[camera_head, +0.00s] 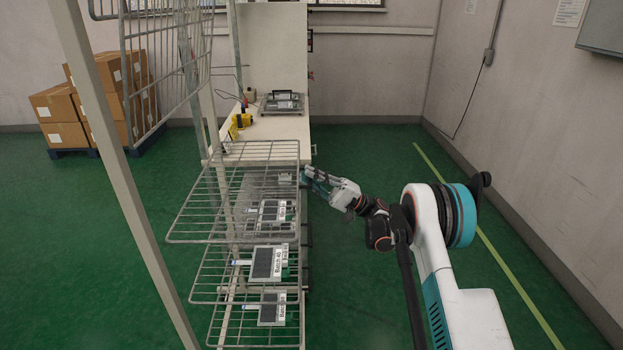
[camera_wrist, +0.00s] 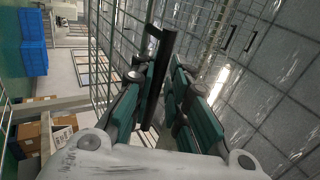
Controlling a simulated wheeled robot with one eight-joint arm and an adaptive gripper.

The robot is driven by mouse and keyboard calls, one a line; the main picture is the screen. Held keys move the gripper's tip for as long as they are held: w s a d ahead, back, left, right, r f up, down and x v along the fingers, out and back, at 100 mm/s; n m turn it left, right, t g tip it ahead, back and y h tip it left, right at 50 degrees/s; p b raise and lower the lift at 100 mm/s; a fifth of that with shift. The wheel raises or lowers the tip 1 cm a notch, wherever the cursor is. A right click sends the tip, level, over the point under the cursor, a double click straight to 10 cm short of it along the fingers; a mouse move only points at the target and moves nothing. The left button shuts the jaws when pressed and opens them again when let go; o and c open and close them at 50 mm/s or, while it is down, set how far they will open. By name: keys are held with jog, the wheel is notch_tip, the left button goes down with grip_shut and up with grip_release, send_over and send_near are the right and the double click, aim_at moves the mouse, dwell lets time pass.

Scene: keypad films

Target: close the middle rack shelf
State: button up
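A wire rack stands at the left of the head view. Its upper wire shelf (camera_head: 165,62) is tilted up, close to upright. A wire shelf below it (camera_head: 190,222) lies flat and sticks out to the left, level with my gripper. More flat wire shelves (camera_head: 212,283) lie lower down. My gripper (camera_head: 307,178) is at the right edge of the flat shelf; I cannot tell if it touches.
Labelled keypad parts (camera_head: 270,262) lie on the shelves. A white workbench (camera_head: 275,132) with a yellow tool (camera_head: 243,118) stands behind the rack. Cardboard boxes (camera_head: 62,105) sit on a pallet at the back left. The green floor to the right is clear.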

jog(key=v, duration=1.2)
